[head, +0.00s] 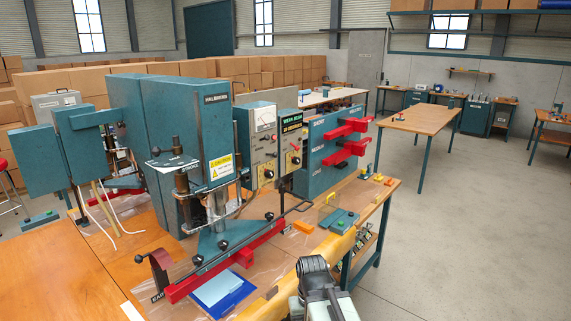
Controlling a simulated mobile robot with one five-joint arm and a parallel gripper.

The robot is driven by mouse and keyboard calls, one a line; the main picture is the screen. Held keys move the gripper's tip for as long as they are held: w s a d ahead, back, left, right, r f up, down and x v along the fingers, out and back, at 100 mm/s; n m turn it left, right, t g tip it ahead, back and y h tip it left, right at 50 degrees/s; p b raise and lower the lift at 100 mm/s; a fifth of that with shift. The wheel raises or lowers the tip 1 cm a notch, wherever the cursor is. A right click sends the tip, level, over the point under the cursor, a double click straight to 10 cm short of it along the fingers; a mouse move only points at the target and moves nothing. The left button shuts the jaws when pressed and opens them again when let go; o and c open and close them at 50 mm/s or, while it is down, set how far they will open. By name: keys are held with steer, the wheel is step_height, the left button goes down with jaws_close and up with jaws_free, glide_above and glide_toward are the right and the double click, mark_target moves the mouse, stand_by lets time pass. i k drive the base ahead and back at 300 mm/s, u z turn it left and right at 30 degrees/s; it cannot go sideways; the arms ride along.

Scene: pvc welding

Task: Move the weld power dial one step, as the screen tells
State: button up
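The teal welding machine stands on a wooden bench. Its grey control panel (263,147) carries a white-faced meter (265,119) and dials with dark knobs on yellowish plates. One dial (268,173) is at the lower left and another (295,160) at the lower right. I cannot tell which is the weld power dial, and their pointers are too small to read. A small black screen (290,123) shows a green line above an orange line, too small to read surely.
Red bars (228,262) and a black-knobbed lever (151,259) stick out at the bench front. Open floor (450,230) is to the right.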

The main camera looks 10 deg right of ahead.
mark_target(295, 161)
steer(key=u, duration=3.1)
steer(key=k, duration=1.35)
steer(key=z, duration=1.95)
steer(key=i, duration=0.8)
